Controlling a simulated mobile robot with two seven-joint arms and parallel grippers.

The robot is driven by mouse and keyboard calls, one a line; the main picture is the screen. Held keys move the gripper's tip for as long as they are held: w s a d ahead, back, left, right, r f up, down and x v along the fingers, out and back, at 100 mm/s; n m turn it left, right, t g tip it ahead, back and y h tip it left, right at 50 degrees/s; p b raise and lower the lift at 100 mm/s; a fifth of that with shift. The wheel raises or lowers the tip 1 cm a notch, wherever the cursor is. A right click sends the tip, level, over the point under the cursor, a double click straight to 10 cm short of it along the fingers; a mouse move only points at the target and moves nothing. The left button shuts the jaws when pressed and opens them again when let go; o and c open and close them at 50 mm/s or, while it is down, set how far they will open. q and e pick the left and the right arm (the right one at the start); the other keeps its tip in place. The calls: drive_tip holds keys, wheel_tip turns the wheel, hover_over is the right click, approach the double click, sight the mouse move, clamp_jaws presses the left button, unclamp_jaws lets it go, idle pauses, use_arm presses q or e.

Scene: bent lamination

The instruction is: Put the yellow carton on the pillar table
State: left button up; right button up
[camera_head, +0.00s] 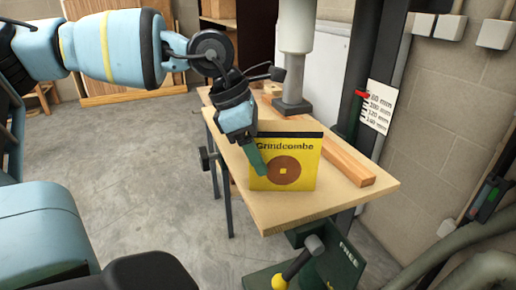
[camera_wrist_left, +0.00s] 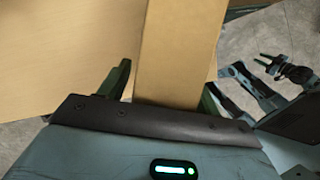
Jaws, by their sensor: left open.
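The yellow carton (camera_head: 303,156), marked "Grindcombe" with a brown ring, stands upright on a wooden-topped table (camera_head: 345,196). I cannot tell if this is the pillar table. My left gripper (camera_head: 256,160) is at the carton's left edge, reaching down from above. In the left wrist view its two green fingers (camera_wrist_left: 165,92) are apart, with the carton's plain tan side (camera_wrist_left: 178,50) between them. I cannot tell whether either finger touches it.
A grey column (camera_head: 296,60) with a dark foot stands behind the carton. A wooden bar (camera_head: 345,162) lies to its right. A scale card (camera_head: 378,106) hangs by a dark upright. A green base (camera_head: 335,262) marked "FREE" stands below the tabletop. Floor at left is clear.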

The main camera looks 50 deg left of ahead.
use_arm(q)
drive_tip(key=shift+r, duration=0.1)
use_arm(e)
drive_tip(key=shift+r, duration=0.1)
use_arm(q)
drive_tip(key=shift+r, duration=0.25)
drive_tip(key=p+v, duration=0.1)
drive_tip(key=v, duration=1)
drive_tip(key=shift+s+a+r, duration=0.15)
drive_tip(key=shift+r, duration=0.15)
use_arm(e)
drive_tip(key=shift+s+r, duration=0.3)
drive_tip(key=shift+w, duration=0.25)
drive_tip(key=shift+s, duration=0.3)
